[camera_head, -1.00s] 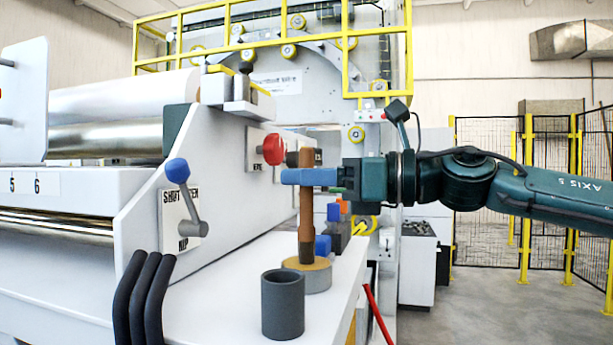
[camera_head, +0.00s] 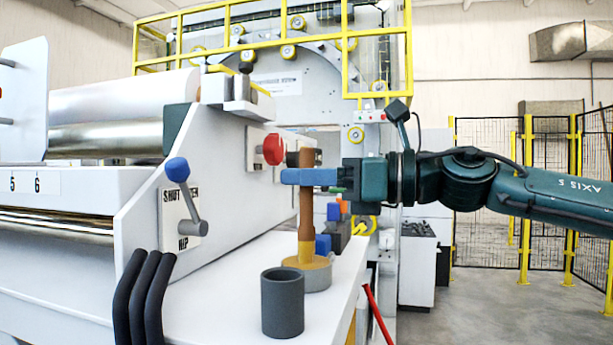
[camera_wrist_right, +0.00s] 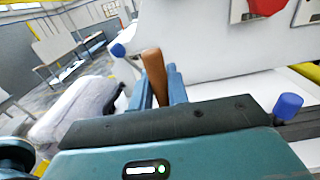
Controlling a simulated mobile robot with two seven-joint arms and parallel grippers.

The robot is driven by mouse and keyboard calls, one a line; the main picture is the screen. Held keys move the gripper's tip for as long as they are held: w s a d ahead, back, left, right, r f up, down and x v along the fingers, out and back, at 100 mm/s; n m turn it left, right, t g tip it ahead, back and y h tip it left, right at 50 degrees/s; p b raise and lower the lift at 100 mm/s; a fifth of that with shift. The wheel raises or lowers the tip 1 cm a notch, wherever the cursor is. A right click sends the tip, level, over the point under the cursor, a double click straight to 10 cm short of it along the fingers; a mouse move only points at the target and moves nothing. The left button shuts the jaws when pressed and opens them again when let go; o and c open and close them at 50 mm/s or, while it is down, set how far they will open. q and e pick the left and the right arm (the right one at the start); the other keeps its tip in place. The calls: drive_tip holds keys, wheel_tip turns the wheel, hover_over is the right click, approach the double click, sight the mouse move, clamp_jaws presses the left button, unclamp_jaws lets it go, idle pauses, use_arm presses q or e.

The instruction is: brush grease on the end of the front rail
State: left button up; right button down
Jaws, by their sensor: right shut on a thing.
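My right gripper (camera_head: 312,177) is shut on the brown handle of an upright brush (camera_head: 306,210). The brush's lower end is yellow and stands at the open top of a round, low grease tin (camera_head: 318,278); I cannot tell how deep it reaches. In the right wrist view the brush handle (camera_wrist_right: 154,75) is between the two blue fingers (camera_wrist_right: 157,92). The tin sits on a white ledge (camera_head: 215,300). I cannot make out for certain which part is the front rail. My left gripper is not in view.
A dark grey open cup (camera_head: 283,305) stands just in front of the tin. Black curved tubes (camera_head: 140,300), a blue-knobbed lever (camera_head: 185,195) and a red button (camera_head: 273,149) lie to the left. Small coloured blocks (camera_head: 335,228) stand behind the brush. Open floor lies at right.

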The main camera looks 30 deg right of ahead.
drive_tip(key=shift+f, duration=0.15)
drive_tip(key=shift+r+p, duration=0.65)
drive_tip(key=shift+r, duration=2.95)
